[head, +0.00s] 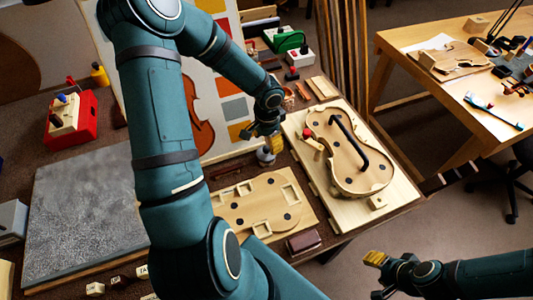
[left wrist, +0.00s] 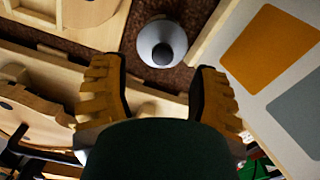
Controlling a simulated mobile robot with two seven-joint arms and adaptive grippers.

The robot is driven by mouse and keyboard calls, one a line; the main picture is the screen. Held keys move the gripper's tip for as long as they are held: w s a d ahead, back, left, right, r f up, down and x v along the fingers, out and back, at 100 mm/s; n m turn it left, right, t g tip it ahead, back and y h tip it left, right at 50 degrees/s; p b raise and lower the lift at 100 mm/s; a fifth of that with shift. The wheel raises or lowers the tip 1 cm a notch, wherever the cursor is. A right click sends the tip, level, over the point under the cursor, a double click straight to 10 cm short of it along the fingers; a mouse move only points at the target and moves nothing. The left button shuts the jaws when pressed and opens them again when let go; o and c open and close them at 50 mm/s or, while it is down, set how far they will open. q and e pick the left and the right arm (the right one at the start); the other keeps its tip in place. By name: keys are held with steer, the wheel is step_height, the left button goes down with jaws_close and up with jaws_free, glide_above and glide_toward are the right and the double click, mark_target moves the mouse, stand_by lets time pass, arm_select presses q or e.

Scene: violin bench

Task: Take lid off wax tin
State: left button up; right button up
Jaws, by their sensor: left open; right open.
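A small round pale-grey tin, apparently the wax tin (head: 265,157), stands on the dark bench beside the violin plates. In the left wrist view its lid (left wrist: 145,46) shows from above as a light disc with a dark round knob (left wrist: 163,54) in the middle. My left gripper (head: 274,144) is over or just beside the tin, with yellow ridged fingers. In the left wrist view the fingers (left wrist: 158,88) are spread with nothing between them, and the tin lies beyond their tips. My right gripper (head: 374,258) is open and empty, off the bench at the lower right.
A board with a violin body (head: 345,165) lies right of the tin, and a wooden violin form (head: 262,204) lies in front. An upright colour-patch panel (head: 222,27) stands behind. A grey slab (head: 80,210) and red box (head: 72,122) are at left.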

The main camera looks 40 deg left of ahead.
mark_target(266, 148)
arm_select(q)
step_height(266, 148, down, 5)
steer(key=shift+a+f+b, duration=0.15)
steer(key=shift+b, duration=0.6)
jaws_close()
